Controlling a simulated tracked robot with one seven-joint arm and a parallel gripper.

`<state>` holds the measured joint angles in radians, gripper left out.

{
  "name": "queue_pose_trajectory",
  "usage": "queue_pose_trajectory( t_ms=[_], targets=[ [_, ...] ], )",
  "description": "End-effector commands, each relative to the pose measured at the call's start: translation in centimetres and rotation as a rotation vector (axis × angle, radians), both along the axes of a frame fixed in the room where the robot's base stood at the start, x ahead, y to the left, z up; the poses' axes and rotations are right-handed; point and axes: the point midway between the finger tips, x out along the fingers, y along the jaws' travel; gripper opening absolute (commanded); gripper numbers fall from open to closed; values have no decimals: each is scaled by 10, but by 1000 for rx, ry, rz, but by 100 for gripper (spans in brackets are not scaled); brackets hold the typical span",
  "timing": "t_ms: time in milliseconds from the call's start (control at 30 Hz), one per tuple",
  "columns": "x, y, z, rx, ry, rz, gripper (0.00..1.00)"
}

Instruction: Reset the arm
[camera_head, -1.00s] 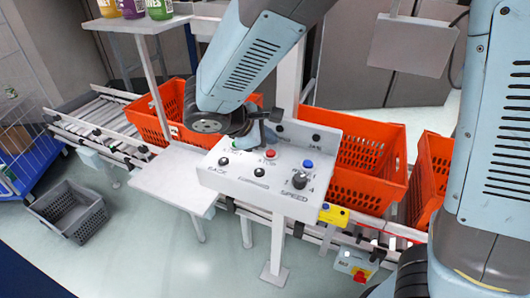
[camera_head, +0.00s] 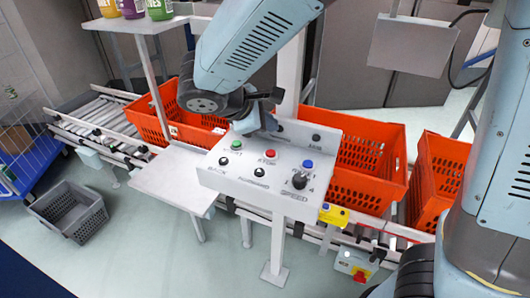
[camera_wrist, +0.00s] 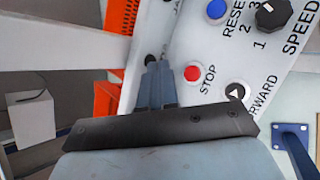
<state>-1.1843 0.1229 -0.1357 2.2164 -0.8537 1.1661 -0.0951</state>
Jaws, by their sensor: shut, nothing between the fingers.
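My arm reaches in from the top of the head view. My gripper (camera_wrist: 158,68) shows in the wrist view with its two fingers together and nothing between them. In the head view my gripper is partly hidden by the wrist and is above the back of the white control panel (camera_head: 222,178). The panel has a green button (camera_head: 237,145), a red stop button (camera_head: 270,154), a blue reset button (camera_head: 308,164), a black speed knob (camera_head: 299,180) and black buttons. In the wrist view the fingertips appear beside the red stop button (camera_wrist: 192,73); contact cannot be told.
Orange totes (camera_head: 368,132) stand on the roller conveyor (camera_head: 100,115) behind the panel. A white post (camera_head: 291,75) rises close to my gripper. Bottles (camera_head: 133,8) stand on a shelf at upper left. A grey crate (camera_head: 70,212) sits on the floor at left.

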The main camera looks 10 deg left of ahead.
Motion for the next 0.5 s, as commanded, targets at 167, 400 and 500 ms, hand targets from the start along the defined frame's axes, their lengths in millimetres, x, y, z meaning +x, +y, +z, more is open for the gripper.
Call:
queue_pose_trajectory(
  t_ms=[167,400,500],
  targets=[
    [0,0,0,0,0,0,0],
    [4,-16,5,38,9,-51,0],
    [8,-41,13,96,21,-130,0]
  ],
)
